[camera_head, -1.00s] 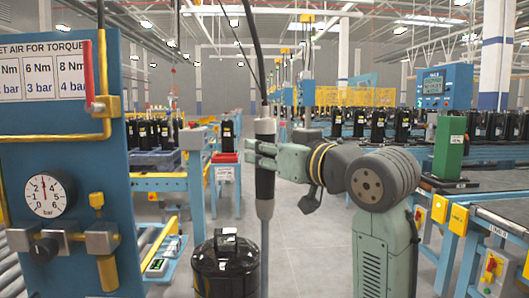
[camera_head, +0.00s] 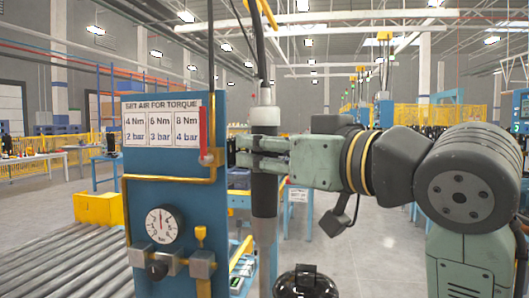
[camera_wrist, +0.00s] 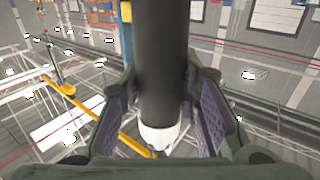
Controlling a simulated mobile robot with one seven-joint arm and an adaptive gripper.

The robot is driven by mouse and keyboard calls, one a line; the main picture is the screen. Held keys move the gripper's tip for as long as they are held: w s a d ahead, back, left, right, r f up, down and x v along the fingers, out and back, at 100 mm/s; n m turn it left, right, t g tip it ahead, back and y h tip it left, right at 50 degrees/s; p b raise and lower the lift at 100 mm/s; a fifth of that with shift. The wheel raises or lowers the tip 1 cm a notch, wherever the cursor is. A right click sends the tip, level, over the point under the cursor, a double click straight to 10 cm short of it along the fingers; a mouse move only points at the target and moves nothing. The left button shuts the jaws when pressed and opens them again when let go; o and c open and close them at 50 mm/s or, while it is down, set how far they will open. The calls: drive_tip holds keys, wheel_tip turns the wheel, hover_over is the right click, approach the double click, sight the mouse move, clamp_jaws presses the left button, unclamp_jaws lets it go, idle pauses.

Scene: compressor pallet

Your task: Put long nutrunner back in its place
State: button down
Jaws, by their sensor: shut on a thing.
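The long nutrunner (camera_head: 264,195) is a tall upright tool with a black grip, a light grey upper body and a grey shaft below. A black hose or cable rises from its top. My gripper (camera_head: 257,153) reaches in from the right and is shut on the black grip. In the wrist view the nutrunner's dark body (camera_wrist: 160,60) stands between the two padded fingers, with a white part at the lower end of the picture. The nutrunner's holder cannot be made out for sure.
A blue panel (camera_head: 143,195) with a torque sign, pressure gauge (camera_head: 162,225), red lever and yellow pipe stands close left of the nutrunner. A black compressor (camera_head: 305,284) is below right. A roller conveyor (camera_head: 80,255) runs at left. Open grey floor (camera_head: 375,235) lies behind.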

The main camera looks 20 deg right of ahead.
drive_tip(key=shift+s+a+r, duration=0.15)
drive_tip(key=shift+a+r, duration=0.05)
idle(0.4)
